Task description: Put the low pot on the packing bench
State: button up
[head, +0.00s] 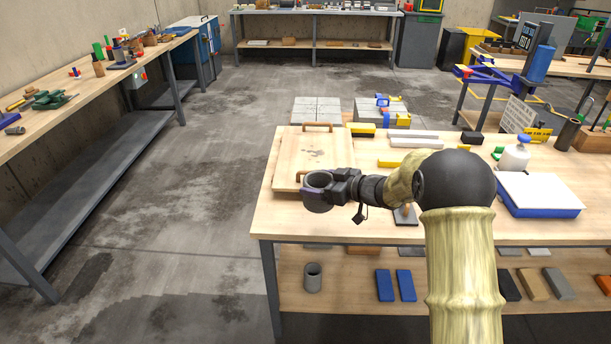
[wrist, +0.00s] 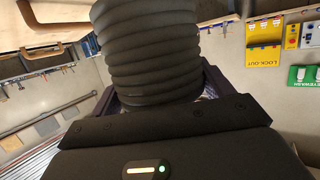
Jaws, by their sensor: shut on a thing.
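My gripper (head: 343,187) is shut on a low dark grey round pot (head: 318,192), held with its open top facing up. In the wrist view the ribbed, layered wall of the pot (wrist: 148,55) fills the upper middle, between my fingers. In the head view the pot overlaps the near left part of a wooden workbench (head: 285,218); its exact height above the top cannot be told. Another wooden bench (head: 75,90) runs along the left wall, and one (head: 270,12) stands at the back. Which one is the packing bench is not marked.
A wooden board with handles (head: 300,150) lies beneath and behind the pot. The near workbench also bears grey and yellow bars, a white bottle (head: 515,155) and a blue-edged white slab (head: 540,193). A grey cylinder (head: 313,277) stands on its lower shelf. The floor at left is open.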

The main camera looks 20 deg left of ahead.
jog(key=shift+o, duration=0.2)
jog(key=s+d+f+m+t+h, duration=0.2)
jog(key=d+f+m+t+h, duration=0.2)
jog(key=d, duration=0.5)
jog(key=s+d+f+m+t+h, duration=0.2)
jog(key=d+f+m+t+h, duration=0.3)
jog(key=d, duration=0.4)
jog(key=shift+d+f+m, duration=0.2)
jog(key=shift+f+m, duration=0.35)
jog(key=shift+m, duration=0.25)
jog(key=s+d+f+m+h, duration=0.2)
jog(key=d+m+h, duration=0.1)
jog(key=d, duration=0.3)
jog(key=s+d+f+m+h, duration=0.2)
jog(key=s+d+m+h, duration=0.1)
jog(key=d+h, duration=0.3)
jog(key=shift+s+d+f+m, duration=0.15)
jog(key=shift+d+m, duration=0.35)
jog(key=shift+d, duration=0.3)
